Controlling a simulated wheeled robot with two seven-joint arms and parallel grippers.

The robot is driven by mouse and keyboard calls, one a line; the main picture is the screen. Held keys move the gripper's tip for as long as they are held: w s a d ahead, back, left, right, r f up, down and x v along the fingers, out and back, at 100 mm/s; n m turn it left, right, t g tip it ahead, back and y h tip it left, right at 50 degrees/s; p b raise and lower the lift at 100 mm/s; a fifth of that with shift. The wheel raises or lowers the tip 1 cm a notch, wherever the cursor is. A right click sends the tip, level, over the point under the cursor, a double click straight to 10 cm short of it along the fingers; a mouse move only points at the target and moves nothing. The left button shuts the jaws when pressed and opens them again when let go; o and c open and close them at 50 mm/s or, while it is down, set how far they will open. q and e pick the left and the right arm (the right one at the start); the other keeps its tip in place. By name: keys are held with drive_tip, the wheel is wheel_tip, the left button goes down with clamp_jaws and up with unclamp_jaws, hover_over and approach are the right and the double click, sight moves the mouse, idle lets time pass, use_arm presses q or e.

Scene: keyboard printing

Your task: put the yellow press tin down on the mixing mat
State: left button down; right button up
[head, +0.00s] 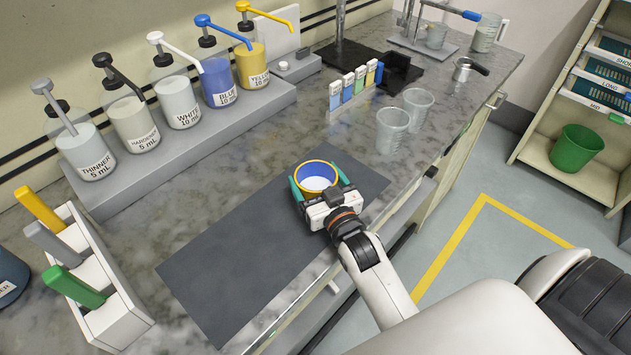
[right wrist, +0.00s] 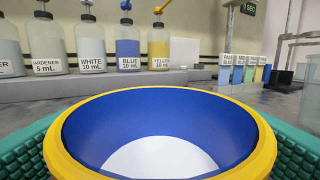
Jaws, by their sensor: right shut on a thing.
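The yellow press tin (head: 316,176) has a yellow rim, blue inner walls and a white inside bottom. It also fills the lower part of the right wrist view (right wrist: 70,125). My right gripper (head: 317,187) is shut on it, with green finger pads against both sides. The tin is upright over the far right end of the dark grey mixing mat (head: 235,265). I cannot tell whether its base touches the mat. My left gripper is not in view.
Pump bottles (head: 181,103) stand on a grey ledge behind the mat. Two clear beakers (head: 392,130) and a row of colour swatches (head: 348,88) stand beyond it. A white rack (head: 103,300) with coloured handles is at the left. Most of the mat is bare.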

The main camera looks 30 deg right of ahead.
drive_tip(key=shift+f, duration=0.3)
drive_tip(key=shift+f, duration=0.15)
drive_tip(key=o, duration=0.9)
drive_tip(key=shift+s+r, duration=0.1)
drive_tip(key=shift+r, duration=0.1)
drive_tip(key=s, duration=0.4)
drive_tip(key=s+b, duration=0.1)
drive_tip(key=s, duration=0.7)
drive_tip(key=shift+a+b, duration=0.35)
drive_tip(key=shift+w, duration=0.1)
